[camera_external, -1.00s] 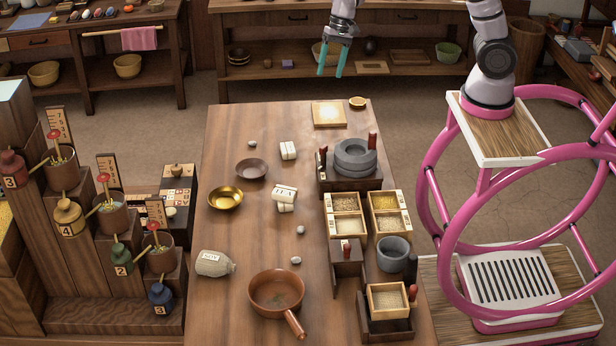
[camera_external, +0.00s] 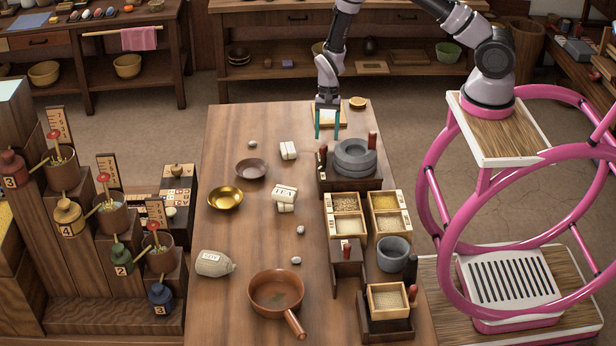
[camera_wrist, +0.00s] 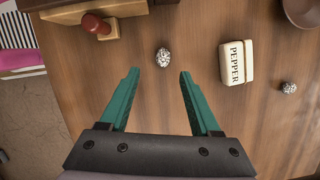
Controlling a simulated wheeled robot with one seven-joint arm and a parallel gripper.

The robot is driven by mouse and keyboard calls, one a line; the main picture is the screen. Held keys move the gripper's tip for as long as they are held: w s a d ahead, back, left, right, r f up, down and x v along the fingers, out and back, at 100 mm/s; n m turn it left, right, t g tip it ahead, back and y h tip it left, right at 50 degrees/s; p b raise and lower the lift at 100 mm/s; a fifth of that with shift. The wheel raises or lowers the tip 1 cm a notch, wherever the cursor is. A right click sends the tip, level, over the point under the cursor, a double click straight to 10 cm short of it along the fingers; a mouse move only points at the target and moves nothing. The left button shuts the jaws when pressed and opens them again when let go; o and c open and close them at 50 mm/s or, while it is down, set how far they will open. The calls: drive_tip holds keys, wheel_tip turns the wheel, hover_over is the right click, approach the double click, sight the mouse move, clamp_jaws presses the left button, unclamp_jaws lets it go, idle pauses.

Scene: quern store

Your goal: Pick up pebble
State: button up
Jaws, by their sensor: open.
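In the wrist view a small speckled grey-white pebble (camera_wrist: 163,57) lies on the wooden table, ahead of the gap between my fingertips. My gripper (camera_wrist: 155,75) is open and empty, its teal fingers apart. A second pebble (camera_wrist: 288,88) lies at the right, beyond a white block marked PEPPER. In the external view my gripper (camera_external: 327,124) points down above the table's far end. There, pebbles show at the far left (camera_external: 253,143) and nearer the middle, one (camera_external: 301,230) above another (camera_external: 295,260). I cannot make out the wrist view's central pebble there.
The PEPPER block (camera_wrist: 236,62) stands right of the central pebble. A red-knobbed wooden stand (camera_wrist: 112,27) is at upper left. In the external view the grey quern (camera_external: 355,157) is close to my gripper. Bowls, a pan (camera_external: 276,292) and sample boxes stand nearer the camera.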

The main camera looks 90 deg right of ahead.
drive_tip(key=shift+w+x, duration=0.15)
drive_tip(key=shift+x, duration=1.2)
drive_tip(key=shift+w+x, duration=0.1)
drive_tip(key=shift+x, duration=1.3)
drive_tip(key=shift+a+r, duration=0.1)
drive_tip(key=shift+a, duration=0.1)
clamp_jaws()
